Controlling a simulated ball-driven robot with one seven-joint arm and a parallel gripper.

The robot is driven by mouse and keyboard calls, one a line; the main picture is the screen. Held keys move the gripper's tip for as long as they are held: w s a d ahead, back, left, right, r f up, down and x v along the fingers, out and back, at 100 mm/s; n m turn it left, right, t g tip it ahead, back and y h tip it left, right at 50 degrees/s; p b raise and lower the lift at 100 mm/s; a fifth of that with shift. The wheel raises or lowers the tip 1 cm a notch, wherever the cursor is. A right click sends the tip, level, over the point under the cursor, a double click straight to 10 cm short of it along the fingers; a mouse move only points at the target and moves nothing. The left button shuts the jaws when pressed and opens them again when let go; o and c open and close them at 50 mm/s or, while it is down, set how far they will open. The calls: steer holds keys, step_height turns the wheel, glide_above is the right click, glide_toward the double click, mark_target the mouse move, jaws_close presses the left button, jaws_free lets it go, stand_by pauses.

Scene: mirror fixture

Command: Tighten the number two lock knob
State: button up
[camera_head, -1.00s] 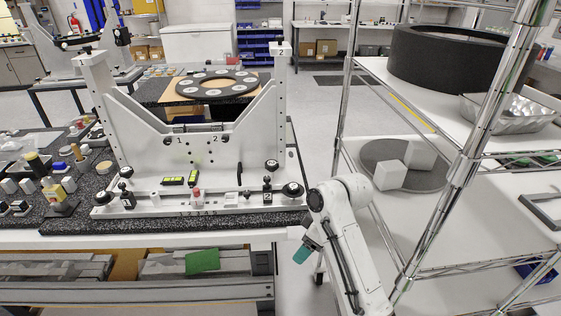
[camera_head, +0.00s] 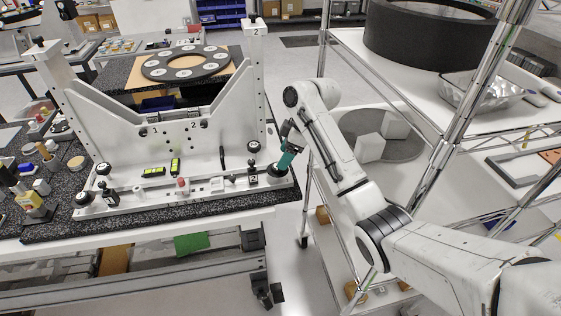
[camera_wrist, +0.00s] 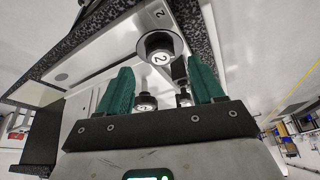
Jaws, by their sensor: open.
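The mirror fixture (camera_head: 160,150) is a white frame on a dark speckled bench, with several black knobs along its base. In the head view the black knob (camera_head: 278,172) at the base's right end is partly hidden by my gripper (camera_head: 285,160). My gripper is open, its fingers apart with nothing held. I cannot tell whether a finger touches the knob.
Smaller white-capped knobs (camera_wrist: 146,103) show between the fingers in the wrist view. A black knob (camera_head: 253,147) stands on the base by the right upright. A wire shelf (camera_head: 445,150) stands to the right. Loose tools and parts crowd the bench at left.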

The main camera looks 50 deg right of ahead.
mark_target(278, 171)
steer(key=shift+b+x, duration=1.25)
steer(key=shift+x, duration=0.7)
steer(key=shift+c, duration=0.3)
steer(key=c, duration=1)
